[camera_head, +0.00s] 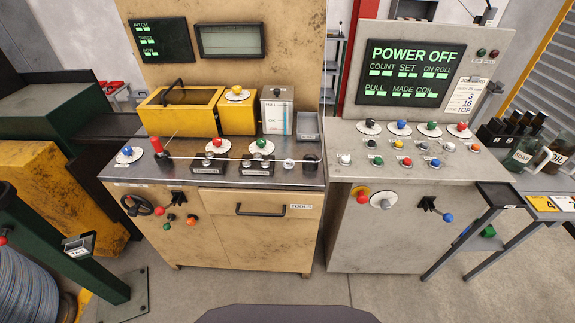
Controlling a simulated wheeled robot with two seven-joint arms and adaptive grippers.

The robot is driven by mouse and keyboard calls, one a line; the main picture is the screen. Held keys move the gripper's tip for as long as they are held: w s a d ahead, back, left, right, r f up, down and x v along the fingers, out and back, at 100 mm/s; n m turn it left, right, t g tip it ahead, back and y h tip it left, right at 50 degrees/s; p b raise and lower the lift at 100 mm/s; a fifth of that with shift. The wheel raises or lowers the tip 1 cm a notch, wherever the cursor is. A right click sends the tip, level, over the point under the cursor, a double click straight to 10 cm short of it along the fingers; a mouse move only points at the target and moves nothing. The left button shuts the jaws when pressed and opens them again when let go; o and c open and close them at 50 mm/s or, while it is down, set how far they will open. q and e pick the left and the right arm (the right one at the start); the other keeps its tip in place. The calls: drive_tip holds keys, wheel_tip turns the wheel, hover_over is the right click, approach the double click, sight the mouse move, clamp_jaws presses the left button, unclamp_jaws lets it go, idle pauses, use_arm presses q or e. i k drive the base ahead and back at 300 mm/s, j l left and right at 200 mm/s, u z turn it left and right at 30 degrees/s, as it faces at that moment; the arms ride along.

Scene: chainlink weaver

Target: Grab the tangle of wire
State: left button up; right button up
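I cannot make out a clear tangle of wire in this view. A large coil of blue-grey wire (25,285) is at the bottom left, partly cut off by the picture edge. Neither of my grippers is in view.
A grey machine (395,230) with a "POWER OFF" screen (411,74) stands right of the tan one. A closed drawer marked "TOOLS" (255,230) faces me. Yellow bins (178,118) sit on top. A rack of bottles (500,138) is at the right. Floor shows in front.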

sight(289, 168)
drive_tip(key=k+l, duration=0.35)
drive_tip(key=l, duration=0.15)
drive_tip(key=k+l, duration=0.3)
drive_tip(key=l, duration=0.25)
drive_tip(key=k+l, duration=0.35)
drive_tip(key=l, duration=0.15)
drive_tip(key=u, duration=0.05)
